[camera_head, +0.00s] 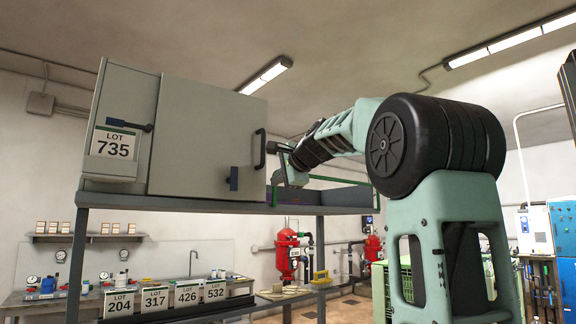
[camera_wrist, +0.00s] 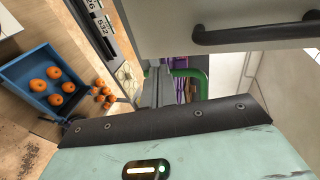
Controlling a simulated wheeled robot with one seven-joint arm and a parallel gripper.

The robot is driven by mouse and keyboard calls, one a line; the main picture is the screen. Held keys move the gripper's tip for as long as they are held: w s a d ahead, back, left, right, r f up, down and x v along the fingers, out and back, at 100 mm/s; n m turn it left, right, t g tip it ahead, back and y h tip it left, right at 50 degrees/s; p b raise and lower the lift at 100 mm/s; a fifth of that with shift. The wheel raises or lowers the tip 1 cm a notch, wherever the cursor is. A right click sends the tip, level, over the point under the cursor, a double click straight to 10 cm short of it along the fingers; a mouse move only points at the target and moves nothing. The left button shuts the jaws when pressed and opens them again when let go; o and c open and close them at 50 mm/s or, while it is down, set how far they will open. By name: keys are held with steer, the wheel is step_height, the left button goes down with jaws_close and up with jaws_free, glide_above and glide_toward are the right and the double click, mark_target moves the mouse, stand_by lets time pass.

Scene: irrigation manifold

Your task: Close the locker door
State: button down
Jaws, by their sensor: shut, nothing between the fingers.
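The locker (camera_head: 125,95) is a grey box on a raised shelf, at the left in the head view. Its plain grey door (camera_head: 205,135) faces me, with a black bar handle (camera_head: 260,149) near its right edge; how far it stands ajar is hard to tell. In the wrist view the door panel (camera_wrist: 165,25) and its black handle (camera_wrist: 255,35) fill the top. My gripper (camera_head: 281,150) is just right of the door's handle edge, partly hidden, shut and empty. I cannot tell whether it touches the door.
A LOT 735 sign (camera_head: 114,144) hangs on the locker's left part. The grey shelf (camera_head: 345,208) carries a green-edged tray (camera_head: 330,192) behind my gripper. Red tanks (camera_head: 287,255) stand below. A blue crate with oranges (camera_wrist: 38,72) shows lower down in the wrist view.

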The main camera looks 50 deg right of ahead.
mark_target(265, 185)
steer(key=shift+w+d+p, duration=0.35)
steer(key=shift+w, duration=0.55)
steer(key=shift+w+d+p, duration=0.3)
steer(key=shift+w, duration=0.55)
steer(key=w, duration=0.1)
steer(key=w+d+p, duration=0.1)
steer(key=w, duration=0.1)
steer(key=shift+w+r, duration=0.15)
steer(key=shift+r, duration=0.1)
